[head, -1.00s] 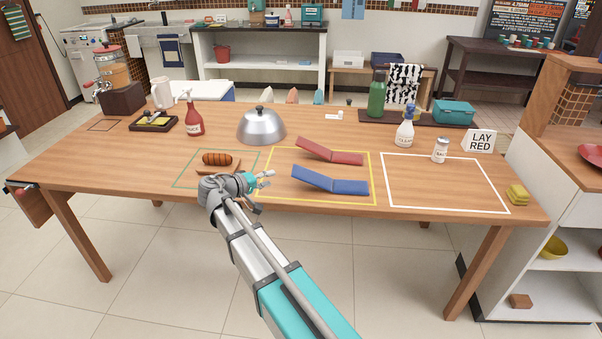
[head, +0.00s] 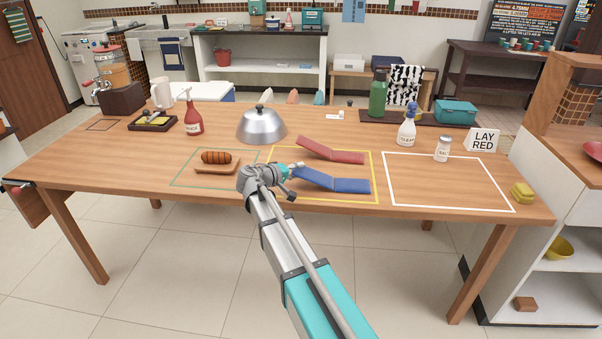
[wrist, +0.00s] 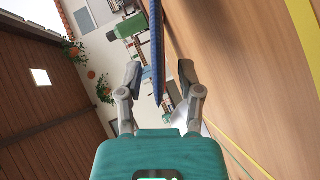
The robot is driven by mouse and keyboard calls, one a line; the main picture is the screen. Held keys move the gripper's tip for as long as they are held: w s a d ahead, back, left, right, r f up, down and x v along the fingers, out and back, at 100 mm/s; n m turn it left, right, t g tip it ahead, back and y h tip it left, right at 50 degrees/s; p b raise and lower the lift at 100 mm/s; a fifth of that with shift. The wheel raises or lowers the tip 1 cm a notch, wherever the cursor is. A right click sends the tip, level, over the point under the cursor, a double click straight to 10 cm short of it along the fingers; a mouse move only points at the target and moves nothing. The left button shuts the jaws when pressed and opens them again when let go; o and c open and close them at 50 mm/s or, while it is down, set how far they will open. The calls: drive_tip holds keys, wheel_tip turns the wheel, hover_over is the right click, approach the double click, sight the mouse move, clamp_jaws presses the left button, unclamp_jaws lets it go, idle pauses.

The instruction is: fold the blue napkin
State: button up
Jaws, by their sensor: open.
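The blue napkin (head: 345,185) lies inside the yellow outline on the table. Its right part is flat and its left flap slants up off the table. My gripper (head: 294,168) is at the raised left end of that flap. In the wrist view my gripper (wrist: 160,72) is open, and the napkin's blue edge (wrist: 157,40) runs between the two fingers, apart from both as far as I can see. The red napkin (head: 335,153) lies just behind, bent the same way.
A metal dome (head: 262,127) stands behind the yellow outline (head: 377,178). A board with a sausage-like item (head: 216,157) is to the left. A sign reading "LAY RED" (head: 484,140) stands at the right.

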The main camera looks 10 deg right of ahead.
drive_tip(key=shift+w+d+f, duration=0.15)
drive_tip(key=shift+w+d, duration=0.1)
drive_tip(key=shift+d, duration=0.15)
drive_tip(key=shift+c, duration=0.3)
clamp_jaws()
